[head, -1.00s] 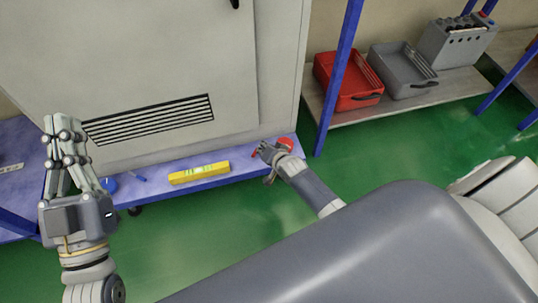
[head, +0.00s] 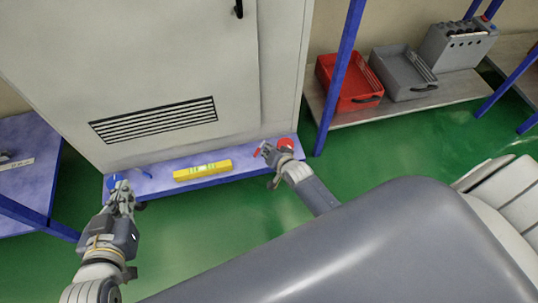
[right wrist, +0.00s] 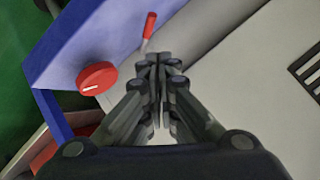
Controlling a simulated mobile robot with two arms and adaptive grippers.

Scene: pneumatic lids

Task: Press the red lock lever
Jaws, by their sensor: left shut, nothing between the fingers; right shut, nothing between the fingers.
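The red lock lever (right wrist: 149,25) is a short red handle on a thin pale stem, just beyond my right fingertips in the right wrist view. In the head view the lever (head: 257,151) shows beside my right gripper. My right gripper (right wrist: 160,62) is shut and empty, with a small apparent gap to the lever; whether they touch cannot be told. In the head view my right gripper (head: 268,156) is low at the right end of the blue base. My left gripper (head: 121,192) is shut and empty near the left end of the base.
A round red knob (right wrist: 97,76) sits near the lever, also in the head view (head: 286,144). A yellow spirit level (head: 202,170) lies on the blue base (head: 155,186) below the grey cabinet (head: 150,60). A red bin (head: 350,95) and grey bin (head: 405,78) stand on a shelf.

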